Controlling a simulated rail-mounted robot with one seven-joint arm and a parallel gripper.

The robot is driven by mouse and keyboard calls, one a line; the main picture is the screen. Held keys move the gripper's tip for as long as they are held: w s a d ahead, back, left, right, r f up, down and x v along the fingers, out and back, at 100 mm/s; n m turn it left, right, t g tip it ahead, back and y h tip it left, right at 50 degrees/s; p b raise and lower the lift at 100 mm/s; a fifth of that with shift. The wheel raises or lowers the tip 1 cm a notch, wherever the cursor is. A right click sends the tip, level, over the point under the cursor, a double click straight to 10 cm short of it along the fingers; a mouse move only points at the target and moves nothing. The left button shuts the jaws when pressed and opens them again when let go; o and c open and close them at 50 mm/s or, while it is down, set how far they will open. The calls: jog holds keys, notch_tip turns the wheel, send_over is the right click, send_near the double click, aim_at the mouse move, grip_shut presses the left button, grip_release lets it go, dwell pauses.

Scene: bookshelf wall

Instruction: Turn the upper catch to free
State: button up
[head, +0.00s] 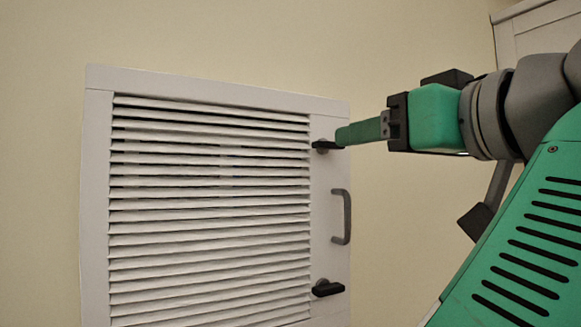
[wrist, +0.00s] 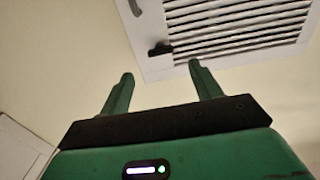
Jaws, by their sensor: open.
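The upper catch (head: 325,146) is a small dark lever on the right stile of a white louvred door (head: 97,200). It lies roughly level, and my gripper's fingers partly cover its right end in the head view. In the wrist view the catch (wrist: 160,49) shows just beyond and between the fingertips. My gripper (head: 347,134) is open and empty, with its tips close to the catch from the right; it also shows in the wrist view (wrist: 161,72). I cannot tell if a finger touches the catch.
A grey pull handle (head: 346,216) stands out below the upper catch. A similar lower catch (head: 327,289) sits near the door's bottom right, also roughly level. Plain beige wall (head: 220,35) surrounds the door. A white panelled piece (head: 540,30) is at upper right.

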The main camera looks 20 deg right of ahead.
aim_at(333, 145)
jog(key=p+x, duration=0.2)
jog(key=x, duration=0.5)
jog(key=shift+w+a+r+p, duration=0.1)
jog(key=shift+w+p, duration=0.2)
jog(key=shift+w, duration=0.1)
jog(key=c, duration=1)
